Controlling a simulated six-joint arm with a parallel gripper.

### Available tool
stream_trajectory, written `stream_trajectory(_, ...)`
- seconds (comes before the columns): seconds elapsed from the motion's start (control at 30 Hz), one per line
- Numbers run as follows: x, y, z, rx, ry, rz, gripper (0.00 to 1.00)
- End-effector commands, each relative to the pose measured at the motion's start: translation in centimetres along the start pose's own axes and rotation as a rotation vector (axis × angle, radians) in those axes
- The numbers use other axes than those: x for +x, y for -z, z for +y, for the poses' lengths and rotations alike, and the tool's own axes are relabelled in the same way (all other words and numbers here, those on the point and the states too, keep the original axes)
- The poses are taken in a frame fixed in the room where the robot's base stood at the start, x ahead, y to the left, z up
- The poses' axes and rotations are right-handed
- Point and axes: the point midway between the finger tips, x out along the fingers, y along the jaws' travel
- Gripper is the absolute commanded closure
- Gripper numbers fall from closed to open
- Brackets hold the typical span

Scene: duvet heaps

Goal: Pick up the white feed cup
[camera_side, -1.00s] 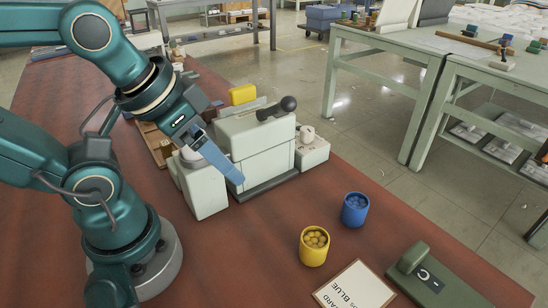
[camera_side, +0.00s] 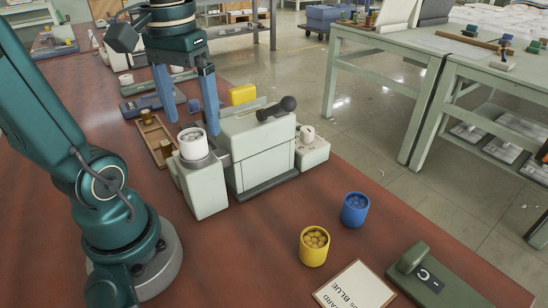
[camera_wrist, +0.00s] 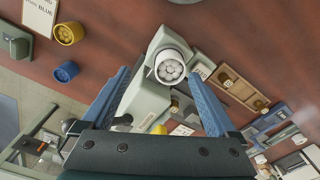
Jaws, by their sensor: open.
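The white feed cup (camera_side: 193,143) holds several round pieces and stands upright on the low end of the pale grey machine (camera_side: 206,188). In the wrist view the cup (camera_wrist: 170,66) shows from above, between and beyond the blue fingers. My gripper (camera_side: 190,120) is open and empty, with its two blue fingers pointing down. In the side view its fingertips appear just above and behind the cup. I cannot tell whether a finger touches the cup, but no grip on it shows.
A yellow cup (camera_side: 314,246) and a blue cup (camera_side: 355,209) stand on the red-brown table, near a white card (camera_side: 355,289) and a green block (camera_side: 440,275). The machine's black-knobbed lever (camera_side: 288,104) rises right of the gripper. A wooden tray (camera_side: 155,140) lies left of the machine.

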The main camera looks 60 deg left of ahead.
Motion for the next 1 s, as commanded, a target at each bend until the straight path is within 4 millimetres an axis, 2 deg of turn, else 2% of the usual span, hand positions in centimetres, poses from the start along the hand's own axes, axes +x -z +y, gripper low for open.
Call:
stream_trajectory(0.1, 0.3, 0.8, -1.3, -0.079, 0.001, -0.027, 0.06)
stream_trajectory(0.2, 0.6, 0.9, -1.7, -0.102, 0.0, -0.038, 0.06)
stream_trajectory(0.7, 5.2, 0.7, -1.7, -0.101, 0.001, -0.037, 0.06)
stream_trajectory(1.0, 5.6, 0.7, -1.6, -0.101, 0.001, -0.034, 0.06)
